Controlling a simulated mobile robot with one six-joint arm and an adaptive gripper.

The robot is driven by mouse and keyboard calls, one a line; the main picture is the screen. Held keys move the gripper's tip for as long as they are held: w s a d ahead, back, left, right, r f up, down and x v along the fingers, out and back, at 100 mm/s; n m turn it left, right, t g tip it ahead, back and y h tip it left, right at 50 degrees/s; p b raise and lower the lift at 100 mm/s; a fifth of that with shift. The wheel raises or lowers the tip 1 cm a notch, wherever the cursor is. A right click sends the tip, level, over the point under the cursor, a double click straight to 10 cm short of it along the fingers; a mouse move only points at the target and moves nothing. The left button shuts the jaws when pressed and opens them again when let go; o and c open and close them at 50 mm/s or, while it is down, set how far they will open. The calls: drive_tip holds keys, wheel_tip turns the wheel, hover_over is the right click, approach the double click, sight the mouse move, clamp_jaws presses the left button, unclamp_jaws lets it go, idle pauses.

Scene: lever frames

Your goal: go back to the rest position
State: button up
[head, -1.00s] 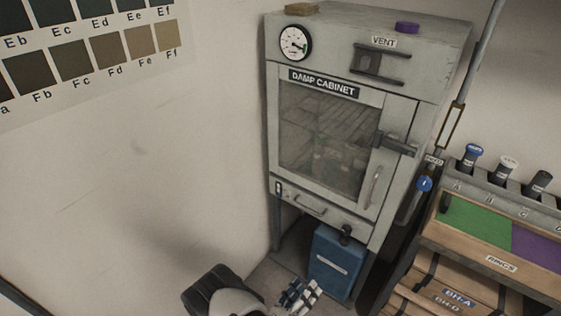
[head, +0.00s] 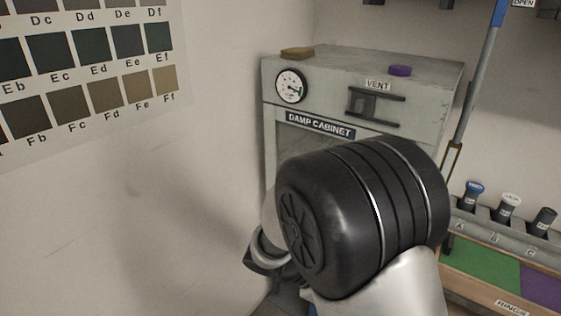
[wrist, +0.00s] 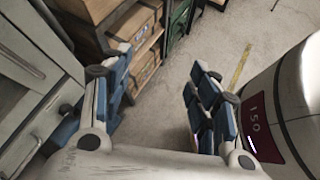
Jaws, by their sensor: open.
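My gripper (wrist: 160,100) shows in the wrist view, with its two blue-padded fingers spread apart and nothing between them. Bare floor and wooden shelving lie beyond the fingertips.
Wooden shelves with boxes (wrist: 140,35) are at the top. In the head view, a rack of capped tubes (head: 505,207) and a green and purple tray (head: 480,246) are at the right.

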drive_tip(key=s+a+r+m+t+y, duration=0.3)
drive_tip(key=s+r+m+t+y, duration=0.2)
drive_tip(key=s+r+m+y, duration=0.6)
wheel_tip(320, 180, up, 2)
drive_tip(key=s+m, duration=0.2)
drive_tip(key=m, duration=0.1)
drive_tip(key=shift+s+a+r+m+t, duration=0.25)
drive_tip(key=shift+s+a+m+t, duration=0.05)
drive_tip(key=shift+s+a+t, duration=0.1)
